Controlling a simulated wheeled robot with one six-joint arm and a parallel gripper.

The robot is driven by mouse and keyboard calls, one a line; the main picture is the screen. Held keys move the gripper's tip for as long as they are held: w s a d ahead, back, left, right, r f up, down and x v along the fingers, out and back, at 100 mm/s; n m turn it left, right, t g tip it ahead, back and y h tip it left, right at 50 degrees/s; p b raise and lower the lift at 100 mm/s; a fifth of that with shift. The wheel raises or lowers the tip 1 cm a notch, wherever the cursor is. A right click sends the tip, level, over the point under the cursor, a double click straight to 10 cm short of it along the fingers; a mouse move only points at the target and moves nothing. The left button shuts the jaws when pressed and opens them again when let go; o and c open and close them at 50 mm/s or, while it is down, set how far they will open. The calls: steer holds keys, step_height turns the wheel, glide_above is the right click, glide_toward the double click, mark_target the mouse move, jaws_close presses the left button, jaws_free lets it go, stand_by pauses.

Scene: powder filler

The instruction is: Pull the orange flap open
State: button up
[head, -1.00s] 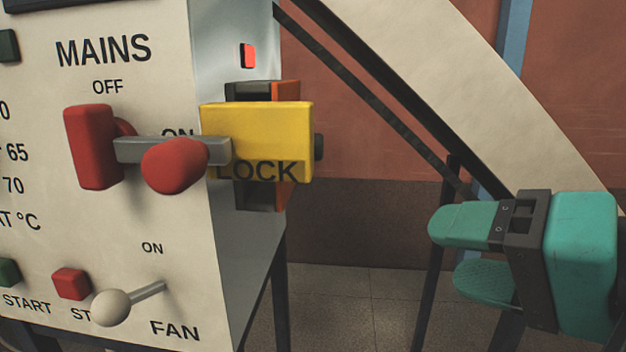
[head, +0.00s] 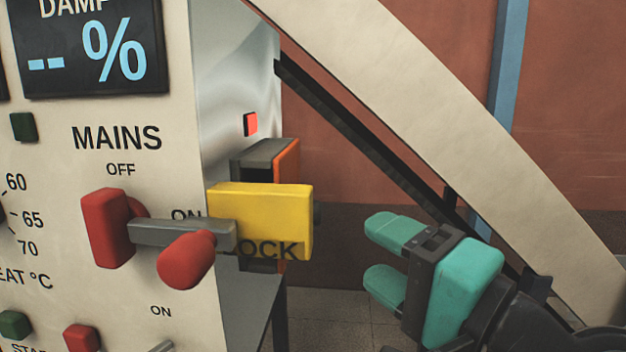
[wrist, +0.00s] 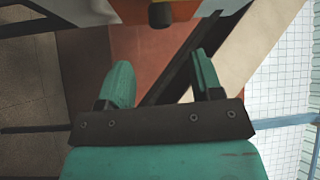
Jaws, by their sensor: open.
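The orange flap (head: 288,160) is a narrow upright plate on the right side of the white control box, on a dark housing. The yellow LOCK block (head: 262,210) hides much of it in the head view. In the wrist view the orange surface (wrist: 184,10) is at the top edge, with the dark knob (wrist: 160,15) in front. My teal gripper (head: 385,255) is open and empty, right of the flap and apart from it. In the wrist view its fingers (wrist: 160,75) point towards the knob.
A red-handled MAINS lever (head: 185,262) sticks out from the front panel beside the yellow block. A beige slanted beam (head: 450,130) with a dark rail runs behind and right of my gripper. Open floor shows below.

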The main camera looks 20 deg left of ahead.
mark_target(320, 214)
steer(key=p+x, duration=0.3)
steer(key=x, duration=0.2)
steer(key=p+x, duration=0.3)
steer(key=x, duration=0.2)
steer(key=shift+s+a+r, duration=0.1)
steer(key=shift+r, duration=0.1)
steer(key=shift+w+a+f+p, duration=0.15)
steer(key=shift+w+a+p, duration=0.2)
steer(key=shift+a+p, duration=0.2)
steer(key=shift+c, duration=0.4)
steer(key=shift+f, duration=0.1)
jaws_close()
